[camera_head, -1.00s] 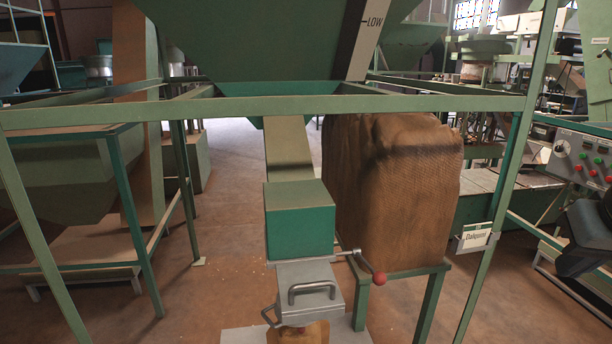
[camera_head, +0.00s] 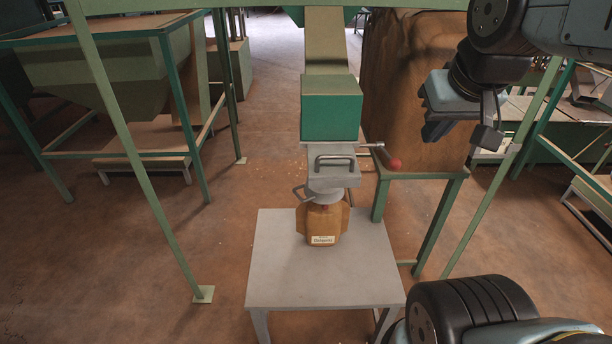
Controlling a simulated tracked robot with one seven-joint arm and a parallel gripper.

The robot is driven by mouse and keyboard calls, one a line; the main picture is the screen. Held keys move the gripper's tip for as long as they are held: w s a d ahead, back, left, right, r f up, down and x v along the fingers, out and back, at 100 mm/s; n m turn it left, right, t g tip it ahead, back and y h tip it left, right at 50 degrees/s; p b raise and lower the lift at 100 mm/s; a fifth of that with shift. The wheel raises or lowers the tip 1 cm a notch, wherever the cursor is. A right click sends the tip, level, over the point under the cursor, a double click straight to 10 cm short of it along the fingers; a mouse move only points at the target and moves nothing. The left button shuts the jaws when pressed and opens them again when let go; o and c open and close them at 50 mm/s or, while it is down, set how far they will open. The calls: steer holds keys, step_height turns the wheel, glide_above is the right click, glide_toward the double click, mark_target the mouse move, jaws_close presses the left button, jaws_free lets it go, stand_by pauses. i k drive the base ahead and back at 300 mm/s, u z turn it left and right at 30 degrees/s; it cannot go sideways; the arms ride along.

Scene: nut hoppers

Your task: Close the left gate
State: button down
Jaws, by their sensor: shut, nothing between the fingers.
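A green chute box (camera_head: 332,108) with a grey metal gate housing (camera_head: 320,178) under it stands in the middle of the view. The housing has a bar handle on its front. I cannot tell from the picture how far the gate is open. My gripper (camera_head: 462,128) is at the upper right, to the right of the red knob and apart from it. It is shut and empty. A brown labelled bag (camera_head: 323,222) is right below the housing spout.
The bag stands on a grey low table (camera_head: 325,278). A large brown sack (camera_head: 405,100) is on a green stand (camera_head: 420,175) behind the knob. Green frame posts rise left and right. The floor left of the table is clear.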

mark_target(329, 166)
steer(key=u, duration=1.5)
steer(key=k, duration=1.55)
steer(key=z, duration=0.9)
steer(key=i, duration=1)
steer(key=z, duration=0.05)
